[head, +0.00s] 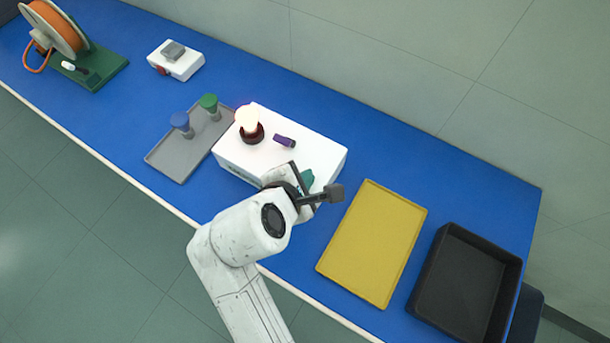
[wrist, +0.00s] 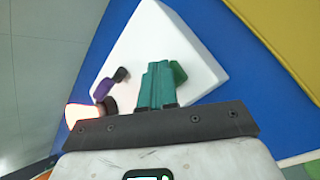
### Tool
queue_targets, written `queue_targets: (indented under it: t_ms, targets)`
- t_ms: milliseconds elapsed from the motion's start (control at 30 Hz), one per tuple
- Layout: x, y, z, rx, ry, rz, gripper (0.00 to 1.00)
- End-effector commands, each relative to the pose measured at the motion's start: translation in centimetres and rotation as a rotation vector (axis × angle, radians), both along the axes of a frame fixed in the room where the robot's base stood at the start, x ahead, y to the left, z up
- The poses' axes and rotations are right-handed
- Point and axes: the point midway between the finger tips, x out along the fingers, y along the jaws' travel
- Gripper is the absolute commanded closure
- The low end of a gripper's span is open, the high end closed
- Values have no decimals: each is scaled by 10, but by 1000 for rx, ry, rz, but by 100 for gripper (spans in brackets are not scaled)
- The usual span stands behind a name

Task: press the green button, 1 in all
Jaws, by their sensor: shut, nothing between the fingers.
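The green button (wrist: 179,73) shows in the wrist view on the white box (wrist: 150,35), just right of my finger ends and partly hidden by them. My gripper (wrist: 158,66) is shut and empty, its teal fingers together and pointing at the box top. I cannot tell whether they touch the box or the button. In the head view the white box (head: 315,151) stands mid-bench, with my wrist over its near right part. A teal-green patch shows there beside my wrist; I cannot tell button from fingers in it.
The box also carries a glowing lamp (head: 249,121) and a purple piece (head: 284,141). A grey tray (head: 178,158) with blue and green knobbed pieces lies left. A yellow tray (head: 372,242) and a black bin (head: 465,285) lie right. A small white switch box (head: 178,62) stands farther back.

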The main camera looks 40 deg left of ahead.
Motion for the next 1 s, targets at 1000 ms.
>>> queue_targets:
  t_ms: [1000]
  targets:
    - [0, 0, 26, -1, 0, 0, 100]
